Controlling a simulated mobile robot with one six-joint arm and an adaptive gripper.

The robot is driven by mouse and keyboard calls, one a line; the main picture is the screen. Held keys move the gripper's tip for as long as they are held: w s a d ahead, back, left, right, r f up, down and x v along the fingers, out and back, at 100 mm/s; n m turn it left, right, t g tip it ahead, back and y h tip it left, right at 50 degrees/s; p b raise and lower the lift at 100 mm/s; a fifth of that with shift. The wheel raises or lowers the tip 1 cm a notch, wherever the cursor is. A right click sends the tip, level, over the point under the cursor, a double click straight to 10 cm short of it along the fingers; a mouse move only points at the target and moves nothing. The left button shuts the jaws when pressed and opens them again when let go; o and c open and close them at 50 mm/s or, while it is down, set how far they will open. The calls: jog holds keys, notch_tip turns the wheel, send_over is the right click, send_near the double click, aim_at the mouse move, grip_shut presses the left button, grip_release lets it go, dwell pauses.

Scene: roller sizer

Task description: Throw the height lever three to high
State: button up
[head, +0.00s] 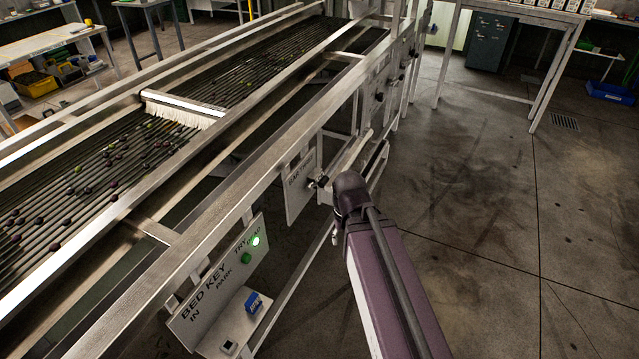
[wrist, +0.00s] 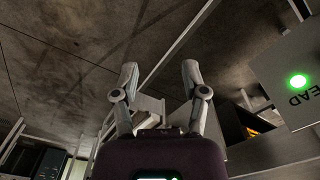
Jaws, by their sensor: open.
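My gripper (wrist: 160,80) shows in the wrist view with its two grey fingers spread apart and nothing between them. In the head view my arm reaches up beside the machine's right side; the gripper itself cannot be made out there. A grey panel (head: 299,190) with partly readable lettering hangs on the machine's side frame, with a dark fitting (head: 318,182) at its right edge. Farther along the side are small dark knobs or levers (head: 378,97). I cannot tell which is height lever three, or its position. No lever shows clearly in the wrist view.
The roller bed (head: 110,165) carries dark fruit behind a long metal rail. A BED KEY panel (head: 215,285) with a lit green lamp (head: 255,241) and a blue block (head: 254,303) sits at the lower left. A green lamp (wrist: 298,81) shows in the wrist view. Floor (head: 480,240) at right is clear.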

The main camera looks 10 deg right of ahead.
jog(key=shift+o, duration=1)
notch_tip(320, 180, up, 8)
jog(key=m+t+y+p, duration=0.1)
jog(key=m+y+p, duration=0.1)
jog(key=m+p, duration=0.5)
send_over(322, 182)
jog(key=s+d, duration=0.1)
jog(key=d, duration=0.1)
jog(key=shift+s+f, duration=0.15)
jog(key=shift+s, duration=0.1)
jog(key=shift+f, duration=0.2)
jog(key=f+b, duration=0.4)
jog(key=w+a+f+b, duration=0.1)
jog(key=f+b, duration=0.3)
jog(key=a+f+b, duration=0.1)
jog(key=f+b, duration=0.4)
jog(key=shift+w+f, duration=0.1)
jog(key=shift+w, duration=0.2)
